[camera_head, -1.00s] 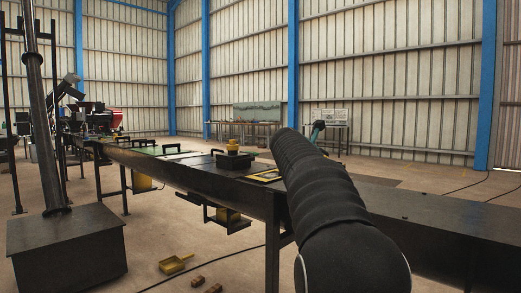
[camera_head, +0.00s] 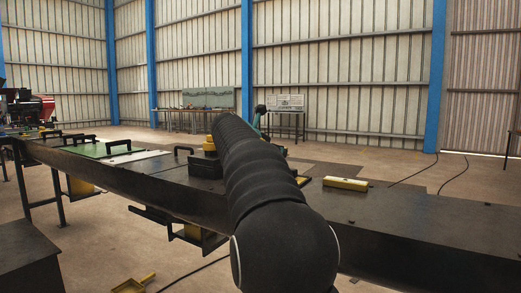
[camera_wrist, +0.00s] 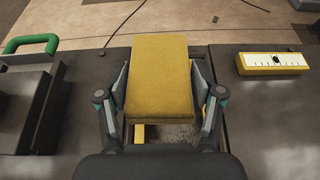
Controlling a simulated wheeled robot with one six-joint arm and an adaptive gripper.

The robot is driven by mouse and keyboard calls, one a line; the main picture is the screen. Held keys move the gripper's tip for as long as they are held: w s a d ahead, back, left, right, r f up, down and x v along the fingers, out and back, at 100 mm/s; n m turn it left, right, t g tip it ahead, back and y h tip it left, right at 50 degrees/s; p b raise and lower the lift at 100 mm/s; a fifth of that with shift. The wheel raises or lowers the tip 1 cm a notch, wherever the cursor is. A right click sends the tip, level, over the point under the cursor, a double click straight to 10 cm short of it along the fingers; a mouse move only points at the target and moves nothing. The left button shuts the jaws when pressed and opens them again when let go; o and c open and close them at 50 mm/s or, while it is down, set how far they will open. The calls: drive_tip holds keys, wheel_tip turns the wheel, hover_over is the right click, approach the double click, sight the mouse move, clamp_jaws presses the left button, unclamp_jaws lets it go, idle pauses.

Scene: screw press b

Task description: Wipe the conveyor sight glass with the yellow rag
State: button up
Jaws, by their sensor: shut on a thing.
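The yellow rag (camera_wrist: 158,75), a thick folded pad, is held between the fingers of my gripper (camera_wrist: 160,88) in the wrist view. A yellow-edged sight glass (camera_wrist: 172,133) shows partly beneath the rag, set in the dark conveyor cover. The rag hides much of it, and I cannot tell whether they touch. In the head view, a bit of yellow edging (camera_head: 303,181) shows right of my arm, while my arm hides the rag and my gripper.
A yellow block with a white marked scale (camera_wrist: 272,63) lies on the cover (camera_head: 400,208) right of the glass; it also shows in the head view (camera_head: 345,183). A green handle (camera_wrist: 30,43) rises at left. A black box (camera_head: 205,166) with a yellow top stands left of my arm.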

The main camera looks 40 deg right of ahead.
idle(0.3)
drive_tip(key=shift+s+a+r, duration=0.1)
drive_tip(key=shift+a, duration=0.05)
wheel_tip(320, 180, down, 7)
drive_tip(key=b, duration=0.4)
drive_tip(key=shift+r, duration=0.1)
drive_tip(key=shift+s+a, duration=0.1)
drive_tip(key=shift+a, duration=0.1)
drive_tip(key=shift+s+a, duration=0.35)
drive_tip(key=shift+a, duration=0.45)
drive_tip(key=shift+s+a, duration=0.3)
drive_tip(key=shift+a, duration=0.45)
drive_tip(key=shift+p, duration=0.3)
drive_tip(key=shift+f+b, duration=0.35)
drive_tip(key=shift+f, duration=0.25)
